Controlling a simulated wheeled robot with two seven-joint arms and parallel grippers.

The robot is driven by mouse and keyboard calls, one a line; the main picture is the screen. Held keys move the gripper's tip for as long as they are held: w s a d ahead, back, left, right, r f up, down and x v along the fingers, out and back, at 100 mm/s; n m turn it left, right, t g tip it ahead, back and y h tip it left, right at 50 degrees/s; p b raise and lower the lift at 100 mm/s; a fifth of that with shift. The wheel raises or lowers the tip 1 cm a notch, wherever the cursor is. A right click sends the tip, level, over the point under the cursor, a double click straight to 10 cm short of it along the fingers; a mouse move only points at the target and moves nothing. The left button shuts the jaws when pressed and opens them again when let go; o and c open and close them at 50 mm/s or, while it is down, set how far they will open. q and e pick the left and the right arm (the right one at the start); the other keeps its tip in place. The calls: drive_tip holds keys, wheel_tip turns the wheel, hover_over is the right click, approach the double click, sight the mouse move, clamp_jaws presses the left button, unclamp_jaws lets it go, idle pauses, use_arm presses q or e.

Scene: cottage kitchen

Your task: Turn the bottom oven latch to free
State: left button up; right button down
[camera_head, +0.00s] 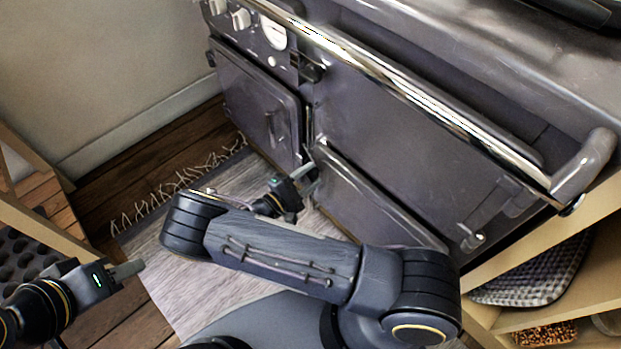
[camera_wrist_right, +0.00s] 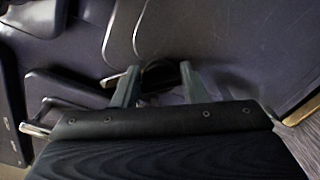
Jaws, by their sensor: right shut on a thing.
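The range cooker is dark grey, and its bottom oven door (camera_head: 365,205) is at the lower middle of the head view. My right gripper (camera_head: 309,178) is at the left edge of this door, beside the narrow gap to the left-hand door. In the right wrist view its two fingers (camera_wrist_right: 158,88) stand either side of a dark, rounded piece, the bottom oven latch (camera_wrist_right: 158,72), and are shut on it. The latch's exact turn is hard to tell. My left gripper (camera_head: 127,270) is at the lower left, away from the cooker; its fingers are seen edge-on.
A chrome rail (camera_head: 400,85) runs along the cooker's front, above the doors. A left oven door (camera_head: 255,100) is beside the bottom oven. A fringed rug (camera_head: 165,235) lies on the wooden floor. Shelves with a checked cloth item (camera_head: 535,275) are at the right.

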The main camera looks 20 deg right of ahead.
drive_tip(key=m+b, duration=0.1)
drive_tip(key=m, duration=0.1)
drive_tip(key=m+b, duration=0.1)
drive_tip(key=m, duration=0.2)
drive_tip(key=shift+f+m, duration=0.2)
drive_tip(key=shift+m, duration=0.1)
drive_tip(key=shift+m+b, duration=0.95)
drive_tip(key=shift+m, duration=0.95)
drive_tip(key=c, duration=0.9)
unclamp_jaws()
drive_tip(key=shift+c, duration=0.2)
